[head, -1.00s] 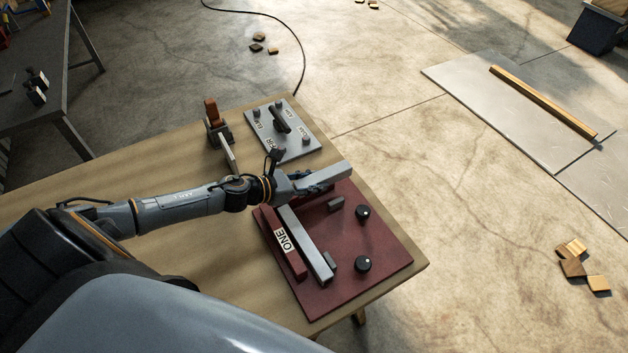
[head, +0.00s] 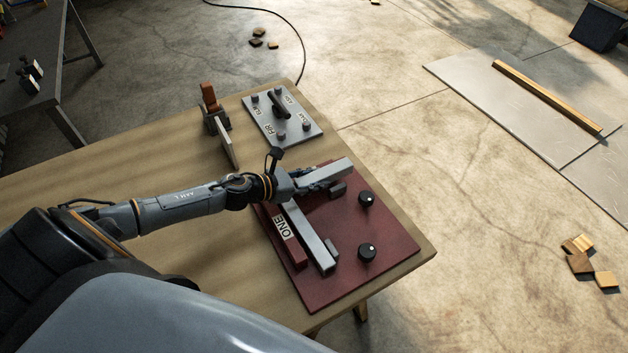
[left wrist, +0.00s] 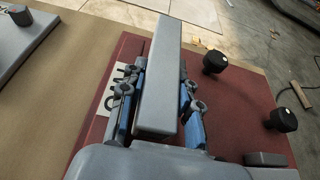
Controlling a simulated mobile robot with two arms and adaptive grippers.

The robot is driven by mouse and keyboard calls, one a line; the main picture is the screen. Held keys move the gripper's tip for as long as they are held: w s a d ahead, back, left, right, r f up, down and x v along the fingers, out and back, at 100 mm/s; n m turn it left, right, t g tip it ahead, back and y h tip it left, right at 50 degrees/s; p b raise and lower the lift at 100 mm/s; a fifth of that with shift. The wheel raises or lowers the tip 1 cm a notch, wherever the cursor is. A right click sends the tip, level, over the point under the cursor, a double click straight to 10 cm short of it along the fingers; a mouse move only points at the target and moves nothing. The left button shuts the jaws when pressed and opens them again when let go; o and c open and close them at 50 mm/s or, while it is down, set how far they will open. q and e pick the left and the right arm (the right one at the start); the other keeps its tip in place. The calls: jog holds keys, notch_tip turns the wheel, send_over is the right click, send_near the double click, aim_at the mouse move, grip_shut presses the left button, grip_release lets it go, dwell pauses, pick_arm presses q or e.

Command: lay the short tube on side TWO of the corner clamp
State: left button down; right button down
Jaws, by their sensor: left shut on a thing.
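The corner clamp (head: 350,240) is a dark red board on the table, with a raised fence marked ONE (head: 283,229). A grey tube (head: 312,238) lies along that fence. My left gripper (head: 312,184) is shut on the short grey tube (head: 332,174), over the far edge of the board. In the left wrist view the short tube (left wrist: 158,80) lies lengthwise between the blue-sided fingers, beside a partly covered white label (left wrist: 119,92) on side TWO. The tube hides most of that side's fence; I cannot tell whether it touches the board. My right gripper is out of view.
Two black knobs (head: 367,198) (head: 367,252) and small dark blocks (head: 331,247) (head: 338,188) stand up from the board. A grey plate with pegs (head: 283,118) and an orange-handled tool (head: 209,97) are behind. The table's left part is clear.

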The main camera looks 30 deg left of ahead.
pick_arm(q)
jog(key=shift+s+f, duration=0.4)
jog(key=shift+f, duration=0.4)
jog(key=shift+w, duration=0.15)
jog(key=c, duration=0.9)
grip_release()
jog(key=shift+w+a, duration=0.1)
jog(key=shift+w, duration=0.05)
jog(key=shift+o, duration=0.2)
jog(key=shift+r, duration=0.25)
jog(key=shift+w+a, duration=0.15)
jog(key=shift+s+a+r, duration=0.15)
jog(key=shift+s+a, duration=0.1)
jog(key=shift+s, duration=0.2)
jog(key=v, duration=0.9)
jog(key=shift+s+d, duration=0.3)
jog(key=shift+d, duration=0.05)
jog(key=shift+v, duration=0.85)
